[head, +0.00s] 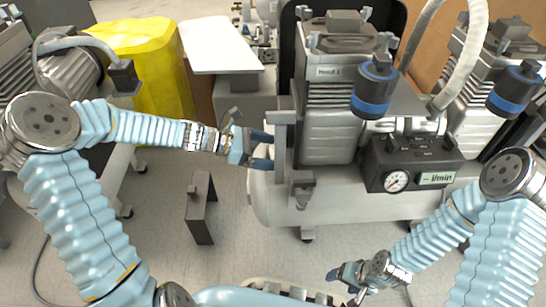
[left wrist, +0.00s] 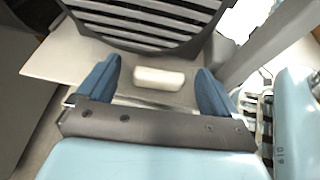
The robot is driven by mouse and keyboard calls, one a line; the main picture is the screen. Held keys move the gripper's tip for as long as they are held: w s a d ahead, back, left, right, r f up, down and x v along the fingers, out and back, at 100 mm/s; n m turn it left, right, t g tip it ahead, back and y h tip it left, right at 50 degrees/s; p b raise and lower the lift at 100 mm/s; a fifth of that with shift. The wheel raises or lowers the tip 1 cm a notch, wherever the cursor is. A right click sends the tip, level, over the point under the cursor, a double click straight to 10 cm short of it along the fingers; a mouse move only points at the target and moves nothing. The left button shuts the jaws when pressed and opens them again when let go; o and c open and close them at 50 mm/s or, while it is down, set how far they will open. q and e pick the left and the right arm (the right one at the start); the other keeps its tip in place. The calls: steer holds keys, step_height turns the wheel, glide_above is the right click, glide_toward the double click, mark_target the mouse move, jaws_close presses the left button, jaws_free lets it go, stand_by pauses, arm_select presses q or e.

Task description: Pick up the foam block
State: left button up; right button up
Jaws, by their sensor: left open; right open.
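A small white foam block (left wrist: 158,78) lies on a light grey surface in the left wrist view, just under a black-and-grey louvred housing. My left gripper (head: 264,150) is open beside the grey upright at the left end of the compressor. In the left wrist view its two blue fingers stand apart, one to each side of the block, with visible gaps. I cannot tell whether the fingertips reach as deep as the block. My right gripper (head: 342,284) is open and empty low over the floor, away from the compressor.
The compressor (head: 331,125) with its white tank (head: 345,205) fills the centre right, with a gauge panel (head: 412,163) and blue-banded filters (head: 373,92). A dark stand (head: 201,205) is on the floor. A yellow-covered bin (head: 150,60) and white-topped table (head: 222,45) stand behind.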

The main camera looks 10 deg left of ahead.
arm_select(q)
steer(key=c, duration=1.1)
